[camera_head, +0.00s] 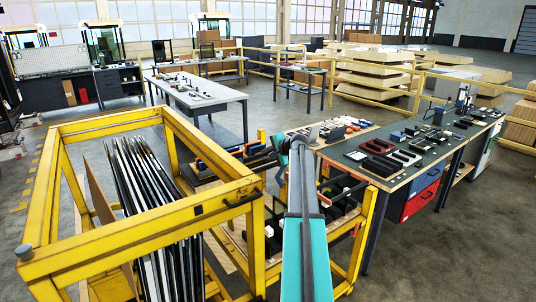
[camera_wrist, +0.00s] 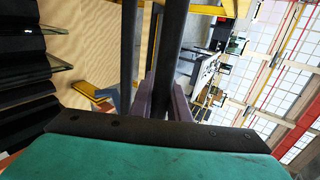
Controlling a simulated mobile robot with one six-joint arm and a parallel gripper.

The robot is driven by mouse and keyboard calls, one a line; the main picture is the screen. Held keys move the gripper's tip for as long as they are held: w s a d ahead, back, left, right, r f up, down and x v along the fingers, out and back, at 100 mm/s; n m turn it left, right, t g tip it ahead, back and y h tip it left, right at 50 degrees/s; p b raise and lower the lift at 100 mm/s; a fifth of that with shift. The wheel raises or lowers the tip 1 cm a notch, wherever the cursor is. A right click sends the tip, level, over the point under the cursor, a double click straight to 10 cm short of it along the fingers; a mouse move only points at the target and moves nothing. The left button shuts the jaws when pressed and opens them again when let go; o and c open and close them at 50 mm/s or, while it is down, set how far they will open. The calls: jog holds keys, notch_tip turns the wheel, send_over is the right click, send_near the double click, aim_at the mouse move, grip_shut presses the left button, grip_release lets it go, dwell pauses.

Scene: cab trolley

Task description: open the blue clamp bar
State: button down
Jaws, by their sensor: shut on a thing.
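My gripper (camera_wrist: 163,92) shows in the wrist view, with its two purple-grey fingers around a dark round bar (camera_wrist: 173,35). It is shut on this bar, which runs up to the top edge of the picture. The bar looks nearly black here, and I cannot tell any blue on it. A second dark bar (camera_wrist: 129,50) runs beside it on the left, apart from the fingers. In the head view my arm reaches forward beside the yellow trolley frame (camera_head: 150,225). There the fingers and the gripped bar cannot be made out.
Several dark and pale panels (camera_head: 150,210) stand upright in the trolley frame. A workbench (camera_head: 415,170) with tools and red and blue drawers stands right of my arm. A white-topped table (camera_head: 190,92) stands behind the trolley. Grey floor lies open between them.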

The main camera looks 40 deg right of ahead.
jog(key=shift+w+a+f, duration=0.1)
jog(key=shift+a+f, duration=0.15)
jog(key=shift+f, duration=0.25)
jog(key=c, duration=2)
grip_release()
jog(key=shift+c, duration=0.2)
jog(key=o, duration=0.4)
jog(key=shift+w+d+f, duration=0.2)
jog(key=shift+w, duration=0.1)
jog(key=shift+c, duration=0.2)
jog(key=shift+s+d+r, duration=0.1)
jog(key=shift+r, duration=0.25)
jog(key=shift+r, duration=0.1)
